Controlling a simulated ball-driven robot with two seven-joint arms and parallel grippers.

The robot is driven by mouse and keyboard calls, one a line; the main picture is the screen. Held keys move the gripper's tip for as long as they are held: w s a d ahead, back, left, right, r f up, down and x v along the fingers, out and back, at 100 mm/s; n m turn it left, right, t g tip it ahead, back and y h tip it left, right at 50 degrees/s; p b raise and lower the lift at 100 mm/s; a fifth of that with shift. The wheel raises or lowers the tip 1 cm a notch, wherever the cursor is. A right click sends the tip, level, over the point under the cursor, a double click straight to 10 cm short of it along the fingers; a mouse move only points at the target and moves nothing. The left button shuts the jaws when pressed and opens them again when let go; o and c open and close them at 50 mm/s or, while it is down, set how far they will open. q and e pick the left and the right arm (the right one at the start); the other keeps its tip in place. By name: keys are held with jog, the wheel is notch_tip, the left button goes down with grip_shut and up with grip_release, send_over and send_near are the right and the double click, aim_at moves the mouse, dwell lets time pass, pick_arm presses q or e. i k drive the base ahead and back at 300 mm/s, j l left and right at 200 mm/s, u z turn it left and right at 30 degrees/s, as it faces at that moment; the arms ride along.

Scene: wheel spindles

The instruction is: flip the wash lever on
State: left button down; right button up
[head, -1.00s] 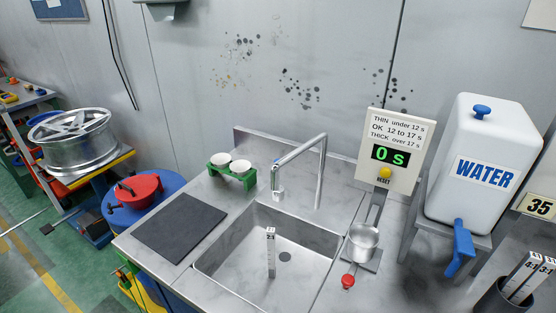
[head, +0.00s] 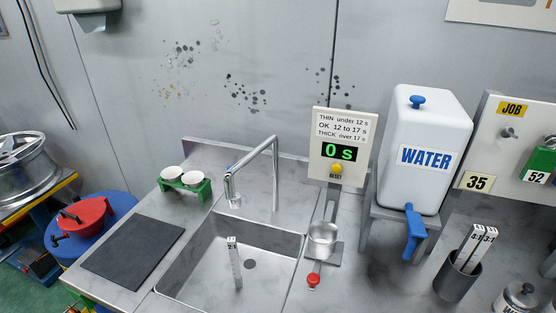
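No lever marked as a wash lever can be made out. A red knob (head: 313,281) sits at the front of the counter, just right of the sink (head: 196,288) and below a small metal cup (head: 322,240). A tall metal faucet (head: 276,180) stands behind the sink; its spout, with a small blue mark, hangs over the basin. A blue tap lever (head: 414,235) points down from the white WATER tank (head: 440,125). I cannot tell which of these is the wash lever. Neither of my grippers is in view.
A marked stick (head: 234,262) stands in the sink. A dark mat (head: 132,250) and a green holder with white cups (head: 186,184) lie left. A display (head: 342,150) reads 0 s. A dark pot (head: 457,278) holds sticks at right. Counter between tank and pot looks clear.

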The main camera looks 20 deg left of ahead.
aim_at(233, 182)
jog(key=j+z, duration=0.35)
jog(key=k+j+z, duration=0.2)
jog(key=j+z, duration=0.15)
jog(key=k+j+z, duration=0.15)
jog(key=j+z, duration=0.15)
jog(key=k+j, duration=0.2)
jog(key=j, duration=0.15)
jog(key=k+j+z, duration=0.1)
jog(key=j, duration=0.3)
jog(key=k+j, duration=0.25)
jog(key=j+z, duration=0.05)
jog(key=j, duration=0.05)
